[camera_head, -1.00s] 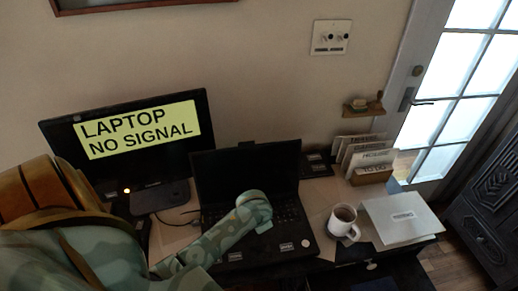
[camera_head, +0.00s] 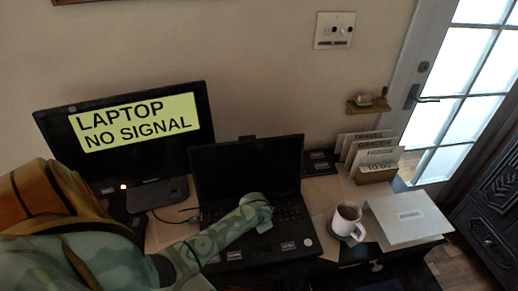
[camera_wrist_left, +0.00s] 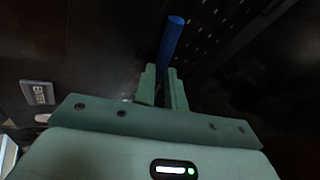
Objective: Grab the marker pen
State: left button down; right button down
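The marker pen (camera_wrist_left: 170,42) is a blue cylinder in the left wrist view. It stands slightly tilted, with its lighter round end toward the top of the picture. My left gripper (camera_wrist_left: 162,78) has its two green fingers close together on either side of the pen's lower part and appears shut on it. The pen's lower end is hidden between the fingers. In the head view my left arm reaches in from the left over the black laptop (camera_head: 245,178). I cannot make out the left fingers or the pen there. My right gripper is in neither view.
A monitor (camera_head: 72,148) stands at the left of the desk. A white mug (camera_head: 345,228) with dark liquid stands right of the laptop. A white closed box or device (camera_head: 410,215) lies at the right edge. A card holder (camera_head: 375,177) stands behind it, and a small wall shelf (camera_head: 368,108) hangs above.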

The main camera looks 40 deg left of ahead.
pick_arm(q)
jog(key=shift+a+f, duration=0.15)
jog(key=shift+a, duration=0.05)
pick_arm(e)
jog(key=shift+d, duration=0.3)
